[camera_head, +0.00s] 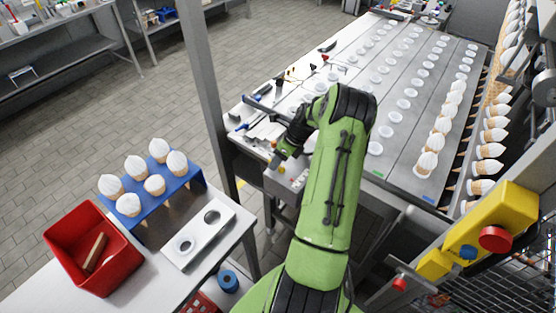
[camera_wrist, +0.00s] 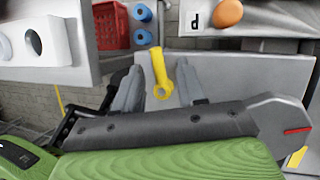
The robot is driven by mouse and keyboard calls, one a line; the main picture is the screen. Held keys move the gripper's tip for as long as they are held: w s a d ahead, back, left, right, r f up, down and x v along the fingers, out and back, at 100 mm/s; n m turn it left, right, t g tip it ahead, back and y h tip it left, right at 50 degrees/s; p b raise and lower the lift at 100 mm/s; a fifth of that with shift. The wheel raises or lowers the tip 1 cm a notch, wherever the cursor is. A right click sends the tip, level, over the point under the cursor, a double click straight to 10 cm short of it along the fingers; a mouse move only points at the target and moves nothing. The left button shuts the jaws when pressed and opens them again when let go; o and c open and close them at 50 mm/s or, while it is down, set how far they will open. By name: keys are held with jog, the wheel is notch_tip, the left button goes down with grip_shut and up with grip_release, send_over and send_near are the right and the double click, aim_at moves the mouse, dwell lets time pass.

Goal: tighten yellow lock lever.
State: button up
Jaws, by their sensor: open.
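The yellow lock lever (camera_wrist: 161,75) shows in the wrist view as a short bar with a ring-shaped end, against a pale grey panel. My gripper (camera_wrist: 157,88) is open, with one grey finger on each side of the lever. A gap shows between the lever and both fingers, and I cannot tell how far the lever lies beyond the fingertips. In the head view my gripper (camera_head: 281,157) is at the near end of the conveyor machine. I cannot make out the lever clearly there.
A table at left holds a red bin (camera_head: 93,245), a blue cone rack (camera_head: 163,190) and a white plate with holes (camera_head: 199,236). The conveyor (camera_head: 395,125) carries cones and white discs. Tools lie by its left edge. An orange knob (camera_wrist: 228,12) is near the lever.

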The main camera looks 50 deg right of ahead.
jog(key=shift+c, duration=0.4)
grip_shut()
